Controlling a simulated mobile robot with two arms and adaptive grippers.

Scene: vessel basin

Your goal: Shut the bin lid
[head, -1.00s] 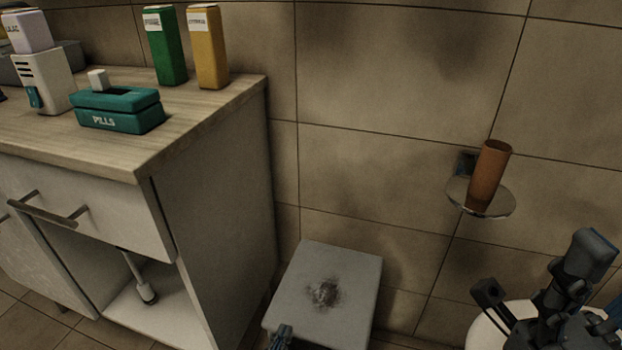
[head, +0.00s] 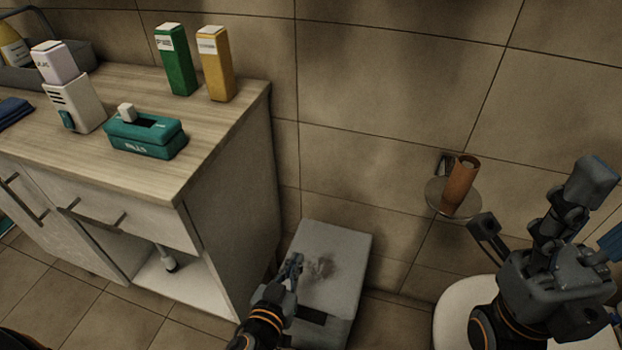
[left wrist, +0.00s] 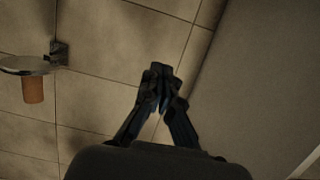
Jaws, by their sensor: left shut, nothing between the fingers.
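The bin (head: 352,306) is a grey box on the floor between the cabinet and the tiled wall. Its pale grey lid (head: 340,242) has a dark smudge and appears to lie flat on top; I cannot tell whether it is fully seated. My left gripper (head: 295,262) is shut and empty, over the lid's left edge in the head view; contact is unclear. In the left wrist view its fingertips (left wrist: 160,68) meet, with wall tiles behind. Parts of my right arm show at the right, but its finger state is unclear.
A cabinet (head: 235,200) with a counter stands left of the bin. A brown cup (head: 460,182) sits on a wall holder, above a white round object (head: 452,315).

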